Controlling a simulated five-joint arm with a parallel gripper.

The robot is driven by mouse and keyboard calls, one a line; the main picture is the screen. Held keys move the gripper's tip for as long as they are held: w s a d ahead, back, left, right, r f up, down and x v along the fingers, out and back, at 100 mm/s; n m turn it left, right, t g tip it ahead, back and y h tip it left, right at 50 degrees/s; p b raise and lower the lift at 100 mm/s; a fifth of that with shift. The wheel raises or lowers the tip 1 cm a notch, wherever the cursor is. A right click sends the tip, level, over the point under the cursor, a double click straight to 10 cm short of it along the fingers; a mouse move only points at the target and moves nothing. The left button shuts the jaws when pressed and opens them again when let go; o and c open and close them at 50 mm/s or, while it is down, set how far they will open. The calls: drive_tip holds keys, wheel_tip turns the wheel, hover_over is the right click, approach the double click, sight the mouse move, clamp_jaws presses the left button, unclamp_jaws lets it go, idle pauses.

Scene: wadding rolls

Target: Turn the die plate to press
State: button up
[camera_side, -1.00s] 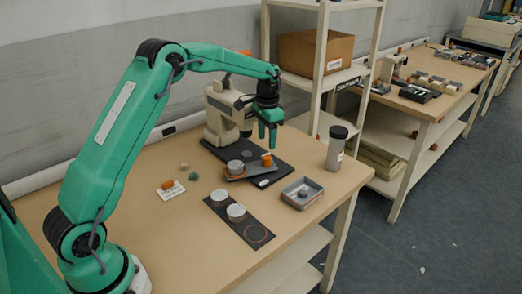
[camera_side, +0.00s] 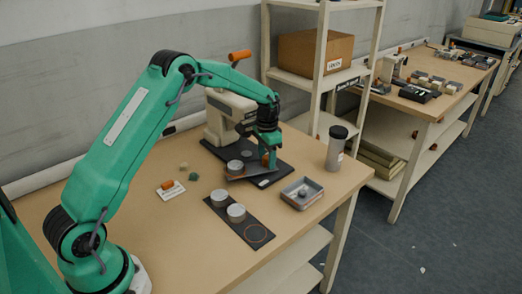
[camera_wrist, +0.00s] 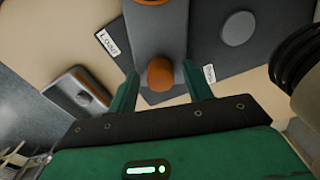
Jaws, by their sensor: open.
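The die plate (camera_side: 247,172) is a grey bar on a dark base (camera_side: 285,174) in front of the pale press (camera_side: 224,118). A grey round piece (camera_side: 235,166) sits at its left end. Its orange knob (camera_wrist: 160,74) stands at the other end. My gripper (camera_side: 268,162) is low over that end. In the wrist view my open gripper (camera_wrist: 161,84) has one finger on each side of the knob, with gaps visible. The bar lies by a "Load" label (camera_wrist: 107,42). A second label (camera_wrist: 209,74) is too small to read. A round grey pad (camera_wrist: 238,28) is bare.
A dark strip (camera_side: 225,222) holds two grey cylinders and an orange ring outline. A grey tray (camera_side: 302,193) and a dark-lidded jar (camera_side: 337,148) stand to the right. A card with an orange piece (camera_side: 169,189) lies left. The press's orange handle (camera_side: 240,56) rises behind my arm.

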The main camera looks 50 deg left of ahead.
clamp_jaws()
idle(0.3)
drive_tip(key=shift+m, duration=1.5)
unclamp_jaws()
